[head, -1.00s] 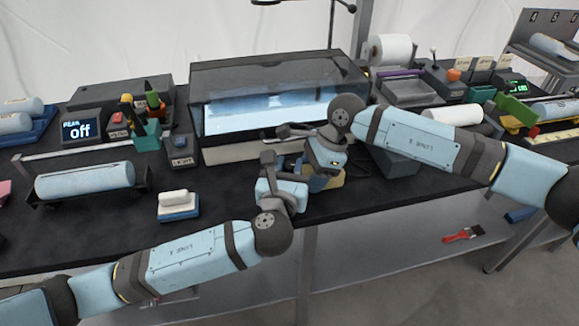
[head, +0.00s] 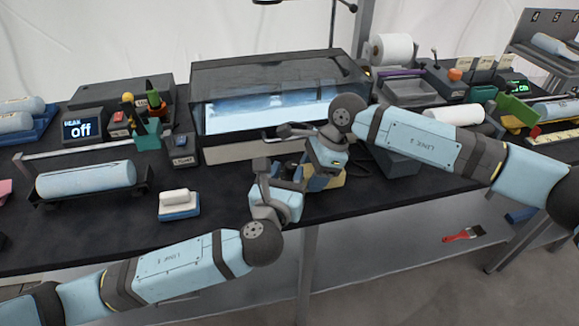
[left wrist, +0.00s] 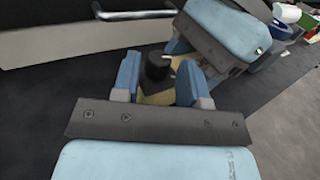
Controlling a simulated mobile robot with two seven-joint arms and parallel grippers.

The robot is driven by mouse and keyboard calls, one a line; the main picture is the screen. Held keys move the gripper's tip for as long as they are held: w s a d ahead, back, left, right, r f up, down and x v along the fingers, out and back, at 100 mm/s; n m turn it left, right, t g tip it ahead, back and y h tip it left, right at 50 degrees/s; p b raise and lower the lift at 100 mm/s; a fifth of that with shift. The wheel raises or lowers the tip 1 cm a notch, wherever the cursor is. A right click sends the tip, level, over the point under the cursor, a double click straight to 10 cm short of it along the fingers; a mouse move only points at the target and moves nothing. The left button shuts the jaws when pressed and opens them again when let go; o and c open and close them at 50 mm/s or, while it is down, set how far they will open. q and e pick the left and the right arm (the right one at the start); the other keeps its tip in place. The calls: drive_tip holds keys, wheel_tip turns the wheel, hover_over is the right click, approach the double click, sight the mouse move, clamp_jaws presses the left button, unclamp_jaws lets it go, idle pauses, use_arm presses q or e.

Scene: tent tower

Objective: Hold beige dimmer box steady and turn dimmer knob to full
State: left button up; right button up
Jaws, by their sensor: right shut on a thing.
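The beige dimmer box (head: 333,178) sits near the front edge of the dark bench, partly hidden by my grippers. Its black dimmer knob (left wrist: 158,68) stands up from the beige top in the left wrist view. My left gripper (left wrist: 160,84) is open, with one blue finger on each side of the knob and gaps showing. In the head view my left gripper (head: 287,180) is just left of the box. My right gripper (head: 318,180) is shut on the box from the right side. The knob's pointer setting cannot be read.
A glass-fronted hood with a bright panel (head: 270,112) and a handle stands just behind. A small display (head: 84,130) reads "off". A white-and-blue block (head: 179,205) and a roll on a stand (head: 88,178) lie to the left. The bench front edge is close.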

use_arm(q)
drive_tip(key=s+a, duration=0.1)
drive_tip(key=s, duration=0.8)
drive_tip(key=shift+s+a, duration=0.3)
drive_tip(key=shift+a, duration=0.1)
use_arm(e)
drive_tip(key=o, duration=1.1)
drive_tip(key=shift+r, duration=0.1)
